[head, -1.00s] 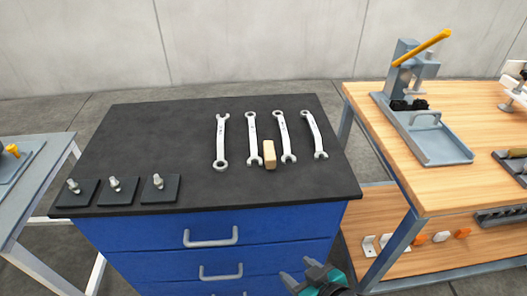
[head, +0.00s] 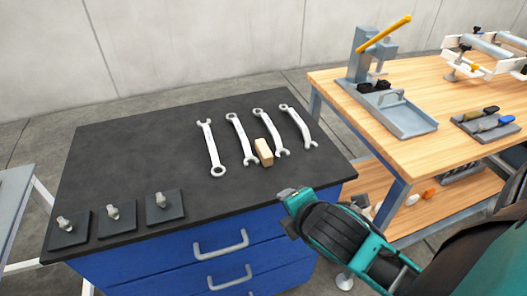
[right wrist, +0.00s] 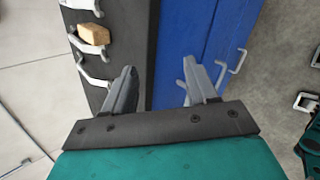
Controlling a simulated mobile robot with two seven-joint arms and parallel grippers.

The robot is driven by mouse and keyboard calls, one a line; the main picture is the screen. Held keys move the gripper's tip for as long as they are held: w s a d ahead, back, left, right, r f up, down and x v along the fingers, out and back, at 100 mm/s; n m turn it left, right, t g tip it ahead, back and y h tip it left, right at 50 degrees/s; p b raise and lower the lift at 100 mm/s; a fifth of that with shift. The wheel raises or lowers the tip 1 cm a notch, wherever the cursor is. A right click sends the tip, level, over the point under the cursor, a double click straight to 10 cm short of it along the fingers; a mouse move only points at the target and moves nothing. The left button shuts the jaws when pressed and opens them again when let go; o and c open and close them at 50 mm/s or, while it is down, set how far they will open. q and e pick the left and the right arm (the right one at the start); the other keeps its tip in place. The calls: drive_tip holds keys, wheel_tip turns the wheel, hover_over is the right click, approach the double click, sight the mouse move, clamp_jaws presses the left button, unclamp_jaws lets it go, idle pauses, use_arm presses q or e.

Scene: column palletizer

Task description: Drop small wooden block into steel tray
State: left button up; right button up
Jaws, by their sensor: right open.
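The small wooden block (head: 264,152) stands on the dark top of the blue drawer cabinet, among the wrenches near the right side. It also shows at the upper left of the right wrist view (right wrist: 94,33). The steel tray (head: 418,130) is a shallow grey tray on the wooden bench to the right, with a grey handle-shaped part in it. My right gripper (head: 289,208) is at the cabinet's front right edge, nearer to me than the block and apart from it. Its fingers (right wrist: 160,70) are open and empty. My left gripper is out of view.
Several wrenches (head: 211,148) lie beside the block. Dark plates with bolts (head: 114,220) sit at the cabinet's front left. A press with a yellow lever (head: 370,60) stands behind the tray. A gap separates the cabinet from the bench (head: 340,90).

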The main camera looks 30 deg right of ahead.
drive_tip(key=w+r+n+t, duration=0.1)
drive_tip(key=w+r+n, duration=0.1)
drive_tip(key=n, duration=0.2)
drive_tip(key=w+d+r+n+t, duration=0.1)
drive_tip(key=n+t, duration=0.1)
drive_tip(key=n, duration=0.3)
drive_tip(key=w+r+n+t, duration=0.1)
drive_tip(key=w+r+n, duration=0.1)
drive_tip(key=n, duration=0.3)
drive_tip(key=shift+w+d+r+h, duration=0.15)
drive_tip(key=shift+w+r+h, duration=0.15)
drive_tip(key=shift+r, duration=0.05)
drive_tip(key=shift+w+n+t, duration=0.25)
drive_tip(key=shift+n+t, duration=0.05)
drive_tip(key=shift+n, duration=0.2)
approach(264, 148)
drive_tip(key=x, duration=0.3)
drive_tip(key=shift+w, duration=0.2)
drive_tip(key=shift+b+x, duration=0.4)
drive_tip(key=shift+x, duration=2.2)
drive_tip(key=shift+f, duration=0.1)
clamp_jaws()
